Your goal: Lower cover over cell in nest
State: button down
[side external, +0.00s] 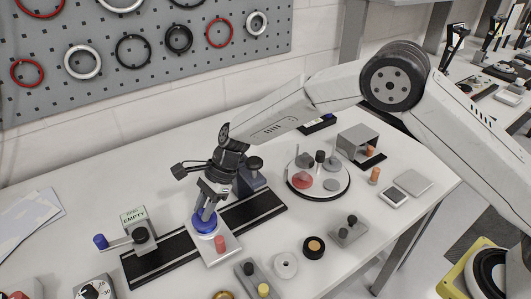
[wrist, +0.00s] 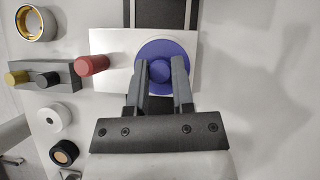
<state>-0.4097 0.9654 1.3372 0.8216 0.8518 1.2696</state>
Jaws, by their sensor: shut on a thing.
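A round blue cover (side external: 204,224) with a raised knob sits in the fingers of my gripper (side external: 208,211), at or just above a white plate (side external: 226,254). In the wrist view, my fingertips (wrist: 160,76) close on the knob of the blue cover (wrist: 160,49). The cover lies level over the right part of the white plate (wrist: 112,42). A pale rim shows just under its edge. The cell and the nest are hidden beneath it, and I cannot tell if the cover is fully seated. A red cylinder (wrist: 92,65) stands on the plate beside the cover.
The plate lies across a black rail (side external: 262,211). A stand with an "EMPTY" sign (side external: 133,216) is at left. A grey block with knobs (wrist: 42,77), a white ring (wrist: 54,118) and a black ring (wrist: 64,152) lie nearby. A round tray (side external: 318,190) stands farther right.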

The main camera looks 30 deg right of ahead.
jog(key=shift+f, duration=0.1)
dwell(0.7)
jog(key=shift+c, duration=2)
grip_release()
jog(key=shift+o, duration=0.2)
jog(key=o, duration=0.4)
jog(key=shift+c, duration=0.2)
jog(key=shift+r, duration=0.2)
jog(key=shift+r, duration=3.35)
